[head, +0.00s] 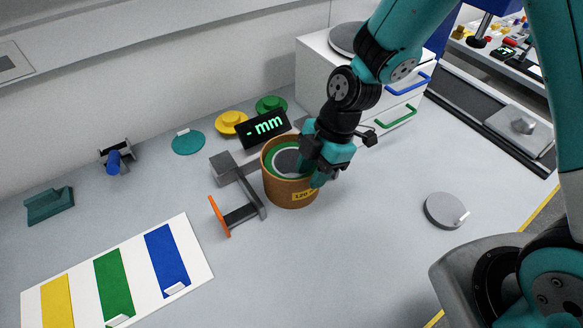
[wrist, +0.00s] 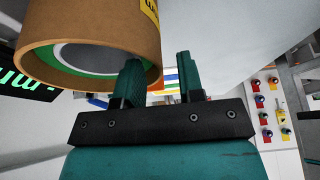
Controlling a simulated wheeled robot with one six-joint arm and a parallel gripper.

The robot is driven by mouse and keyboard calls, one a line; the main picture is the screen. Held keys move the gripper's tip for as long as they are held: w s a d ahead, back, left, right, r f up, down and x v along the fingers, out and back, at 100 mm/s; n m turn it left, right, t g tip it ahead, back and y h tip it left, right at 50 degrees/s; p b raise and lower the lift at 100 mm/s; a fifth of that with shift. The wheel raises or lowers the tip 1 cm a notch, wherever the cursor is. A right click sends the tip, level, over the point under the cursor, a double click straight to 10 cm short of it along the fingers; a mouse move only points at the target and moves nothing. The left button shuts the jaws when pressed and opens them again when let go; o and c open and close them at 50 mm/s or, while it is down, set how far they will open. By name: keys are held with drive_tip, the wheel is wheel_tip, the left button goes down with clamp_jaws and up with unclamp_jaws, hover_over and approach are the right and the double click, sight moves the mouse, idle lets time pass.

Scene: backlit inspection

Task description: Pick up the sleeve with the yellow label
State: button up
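The sleeve (head: 283,192) is a wide brown cylinder standing upright on the grey bench, with a green ring and a pale lining inside its top. Its yellow label (head: 303,194) faces the front and reads about 120. In the wrist view the sleeve (wrist: 90,40) fills the upper left, and part of the yellow label (wrist: 150,9) shows at the top edge. My gripper (head: 318,174) is at the sleeve's right rim. In the wrist view my gripper (wrist: 158,65) has its fingers apart. The left finger overlaps the rim and the right finger is clear of the wall; contact is unclear.
A measuring fixture with an orange plate (head: 217,216) stands close left of the sleeve, with a black display (head: 265,127) behind. A striped board (head: 206,268) lies front left. A grey disc (head: 445,211) lies right, a white drawer unit (head: 313,70) behind. Front-centre bench is clear.

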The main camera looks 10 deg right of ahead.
clamp_jaws()
